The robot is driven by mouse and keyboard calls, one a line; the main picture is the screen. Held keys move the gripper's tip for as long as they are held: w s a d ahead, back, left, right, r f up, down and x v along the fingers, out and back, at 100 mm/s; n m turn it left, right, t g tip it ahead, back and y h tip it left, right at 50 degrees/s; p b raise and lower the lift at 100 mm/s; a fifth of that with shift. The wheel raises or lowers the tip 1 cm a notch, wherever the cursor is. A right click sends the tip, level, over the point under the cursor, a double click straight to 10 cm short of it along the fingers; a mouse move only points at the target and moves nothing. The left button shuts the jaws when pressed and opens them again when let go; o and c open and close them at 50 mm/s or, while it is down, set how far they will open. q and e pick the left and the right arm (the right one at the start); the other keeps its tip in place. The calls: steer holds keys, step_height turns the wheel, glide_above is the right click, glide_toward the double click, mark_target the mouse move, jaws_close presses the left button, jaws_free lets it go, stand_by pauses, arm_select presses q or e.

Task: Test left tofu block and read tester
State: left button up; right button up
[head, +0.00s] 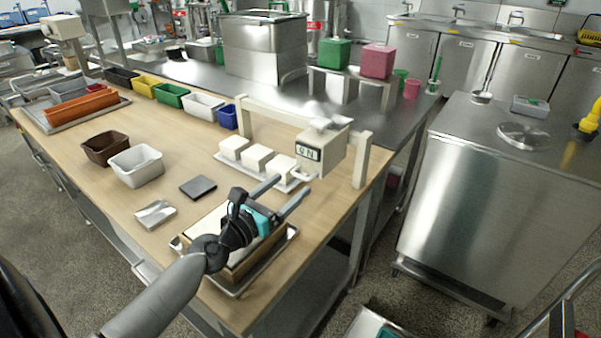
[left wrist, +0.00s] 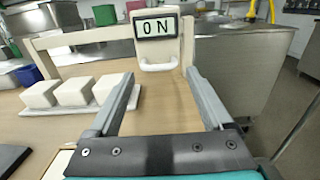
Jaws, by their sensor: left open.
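Three white tofu blocks stand in a row on a white tray; the left tofu block (head: 234,148) also shows in the left wrist view (left wrist: 41,94). The middle block (head: 256,158) and right block (head: 281,168) stand beside it. My right gripper is not in view.
A wooden box on a metal tray (head: 237,291) lies below my left arm. A dark pad (head: 198,187), a metal scoop (head: 155,213), a white bin (head: 136,165) and a brown bin (head: 105,147) are to the left.

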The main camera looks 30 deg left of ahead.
mark_target(300, 178)
arm_select(q)
steer(key=shift+w+d, duration=0.2)
steer(key=shift+w, duration=2.45)
steer(key=shift+d, duration=0.1)
jaws_close()
